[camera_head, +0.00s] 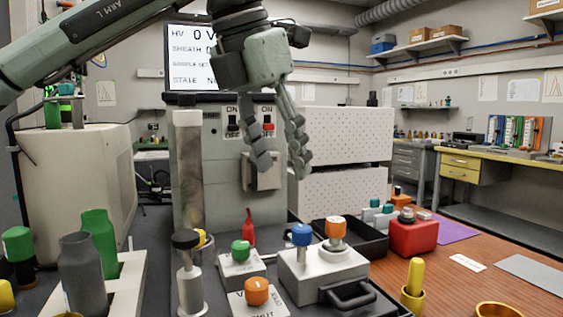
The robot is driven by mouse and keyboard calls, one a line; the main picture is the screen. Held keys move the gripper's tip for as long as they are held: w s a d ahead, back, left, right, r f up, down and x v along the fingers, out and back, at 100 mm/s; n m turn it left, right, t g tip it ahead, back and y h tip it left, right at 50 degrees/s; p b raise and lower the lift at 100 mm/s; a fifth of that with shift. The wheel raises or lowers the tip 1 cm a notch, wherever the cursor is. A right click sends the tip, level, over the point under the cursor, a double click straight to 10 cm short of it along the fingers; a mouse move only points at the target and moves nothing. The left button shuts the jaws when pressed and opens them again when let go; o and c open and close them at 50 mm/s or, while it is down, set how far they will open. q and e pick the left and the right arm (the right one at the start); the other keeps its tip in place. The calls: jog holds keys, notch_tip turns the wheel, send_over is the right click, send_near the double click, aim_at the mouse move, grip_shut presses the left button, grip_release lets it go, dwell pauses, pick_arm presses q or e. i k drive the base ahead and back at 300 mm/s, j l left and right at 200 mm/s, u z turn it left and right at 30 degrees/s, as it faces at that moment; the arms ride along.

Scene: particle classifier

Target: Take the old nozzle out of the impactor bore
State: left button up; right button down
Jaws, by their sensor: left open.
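My left gripper (280,162) hangs down from the upper left arm with its two fingers apart and empty. It is in front of the grey instrument cabinet (215,205), just below its ON/OFF switches. A small beige block (262,172) on the cabinet front is partly hidden behind the fingers. I cannot make out the impactor bore or the old nozzle for certain; they may be hidden or too small. My right gripper is not in view.
A metal box (322,275) with blue and orange knobs stands below the gripper. Left of it are green and orange knobs, a red bottle (248,228) and a tall cylinder (188,160). A black tray (350,238) and red block (413,235) are right. A monitor (188,55) stands behind.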

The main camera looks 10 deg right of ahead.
aim_at(335, 226)
jog(key=k, duration=1.5)
